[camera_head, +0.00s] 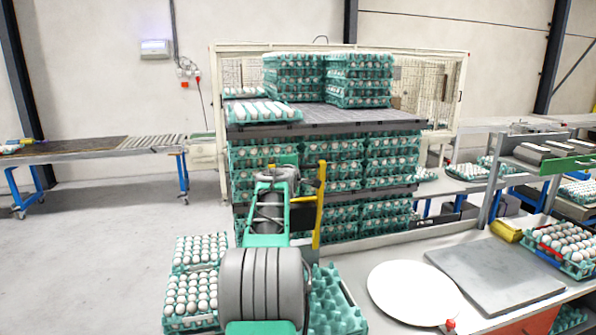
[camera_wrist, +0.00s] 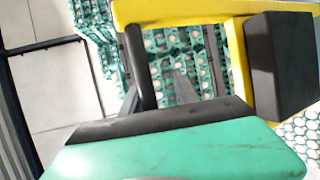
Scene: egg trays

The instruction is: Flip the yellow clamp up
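The yellow clamp (camera_head: 320,205) stands as an upright yellow bar just right of my gripper (camera_head: 276,174) in the head view, with a short yellow arm (camera_head: 303,199) reaching left. In the wrist view the yellow clamp (camera_wrist: 190,11) crosses the top and comes down on the right, beside a black block (camera_wrist: 280,65). My gripper (camera_wrist: 157,86) shows two grey fingers apart, with egg trays seen beyond the gap. It looks open and empty. I cannot tell whether the clamp touches it.
Stacked green egg trays (camera_head: 335,150) on a grey pallet stand ahead. A table at right holds a white disc (camera_head: 413,291), a grey plate (camera_head: 494,276) and an egg tray (camera_head: 562,247). More trays (camera_head: 192,284) stand left of my arm. The floor at left is clear.

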